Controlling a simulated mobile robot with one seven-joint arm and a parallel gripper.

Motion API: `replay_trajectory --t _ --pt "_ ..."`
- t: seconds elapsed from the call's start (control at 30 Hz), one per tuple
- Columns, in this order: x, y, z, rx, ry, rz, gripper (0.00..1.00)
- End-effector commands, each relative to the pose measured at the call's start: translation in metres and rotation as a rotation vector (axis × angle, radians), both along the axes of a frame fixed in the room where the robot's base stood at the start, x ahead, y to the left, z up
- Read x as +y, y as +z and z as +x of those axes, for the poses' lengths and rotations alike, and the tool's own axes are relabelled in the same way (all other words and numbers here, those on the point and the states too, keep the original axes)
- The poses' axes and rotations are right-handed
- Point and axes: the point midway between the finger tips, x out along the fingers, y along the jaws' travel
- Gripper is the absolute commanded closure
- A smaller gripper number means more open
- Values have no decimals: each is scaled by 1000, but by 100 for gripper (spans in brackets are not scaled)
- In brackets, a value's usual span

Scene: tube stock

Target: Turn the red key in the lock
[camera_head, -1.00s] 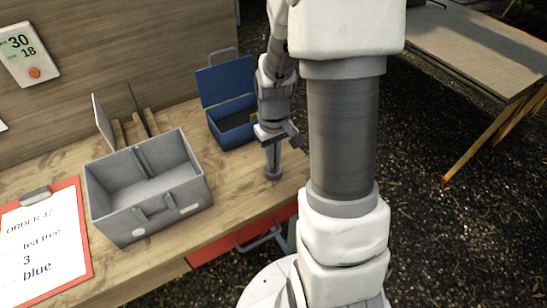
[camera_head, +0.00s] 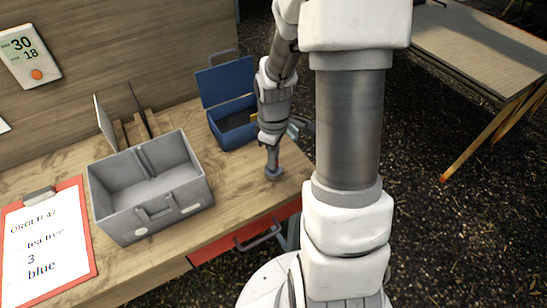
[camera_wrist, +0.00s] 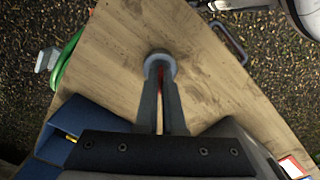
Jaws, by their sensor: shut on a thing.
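The red key shows only as a thin red strip (camera_wrist: 160,76) between my fingers in the wrist view; most of it is hidden. My gripper (camera_wrist: 160,84) is shut on it, pointing down. The lock is a round grey piece (camera_wrist: 160,61) on the wooden table top near its edge, right at my fingertips. In the head view the lock (camera_head: 273,173) sits under my gripper (camera_head: 273,163), right of the grey box. The keyhole is hidden by the fingers.
An open grey box (camera_head: 127,206) stands left of the lock, and an open blue box (camera_head: 226,80) stands behind it. A red clipboard (camera_head: 88,238) lies at far left. A red drawer front (camera_head: 213,252) with a handle is below the table edge. Bare wood surrounds the lock.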

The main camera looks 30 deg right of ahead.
Motion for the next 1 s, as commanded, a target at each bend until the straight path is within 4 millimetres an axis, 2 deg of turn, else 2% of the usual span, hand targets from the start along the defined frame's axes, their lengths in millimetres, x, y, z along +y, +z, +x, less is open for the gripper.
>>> replay_trajectory --t 1.0 --pt "0 1 0 0 488 1 100"
